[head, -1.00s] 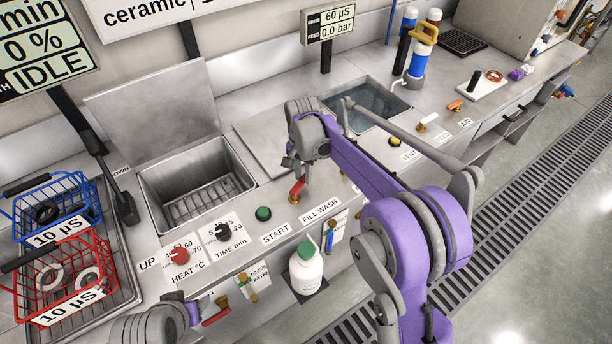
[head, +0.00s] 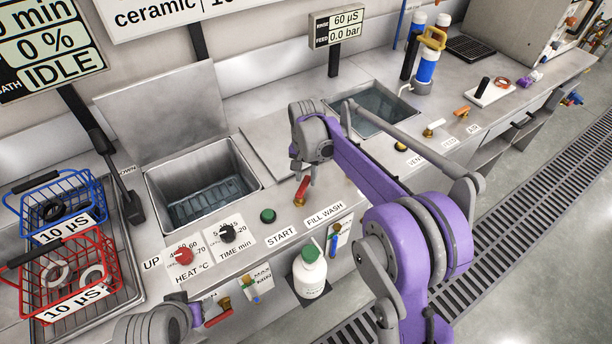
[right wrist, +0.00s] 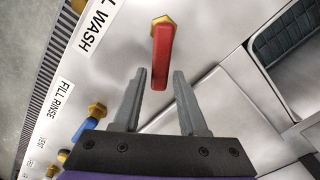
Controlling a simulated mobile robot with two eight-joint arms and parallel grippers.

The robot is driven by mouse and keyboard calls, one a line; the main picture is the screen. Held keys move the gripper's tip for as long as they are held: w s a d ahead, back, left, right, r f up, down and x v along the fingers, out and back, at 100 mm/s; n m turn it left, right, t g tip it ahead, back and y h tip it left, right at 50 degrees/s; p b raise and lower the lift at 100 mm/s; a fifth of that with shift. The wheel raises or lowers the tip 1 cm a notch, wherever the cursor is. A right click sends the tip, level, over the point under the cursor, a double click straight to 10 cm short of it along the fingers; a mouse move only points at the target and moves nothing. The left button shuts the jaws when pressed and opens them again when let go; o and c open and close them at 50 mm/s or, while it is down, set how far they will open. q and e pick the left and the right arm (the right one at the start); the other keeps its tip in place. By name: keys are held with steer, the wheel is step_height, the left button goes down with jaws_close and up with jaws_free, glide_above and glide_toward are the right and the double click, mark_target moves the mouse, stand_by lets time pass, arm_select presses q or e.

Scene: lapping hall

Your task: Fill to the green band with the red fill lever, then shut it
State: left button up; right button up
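The red fill lever (head: 302,189) is on the counter front behind the FILL WASH label. My right gripper (right wrist: 160,76) is open, with one finger on each side of the lever (right wrist: 162,58) and visible gaps between. In the head view my right gripper (head: 304,172) is just above the lever. The wash tank (head: 253,183) holds shallow bluish water (head: 208,200) over its slatted floor. A small gauge with MAX marking and some green (head: 252,285) is on the front panel; its level is too small to read. My left gripper is out of view.
Blue (head: 62,188) and red (head: 112,262) baskets with rings stand in a tray at left. The HEAT knob (head: 184,256), TIME knob (head: 227,233) and green START button (head: 268,215) line the counter. A white bottle (head: 309,272) is below. The display (head: 50,45) reads 0 % IDLE.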

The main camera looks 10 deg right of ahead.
mark_target(306, 181)
steer(key=shift+o, duration=0.8)
step_height(306, 181, up, 11)
steer(key=shift+p, duration=0.3)
steer(key=shift+f, duration=0.15)
stand_by(6.0)
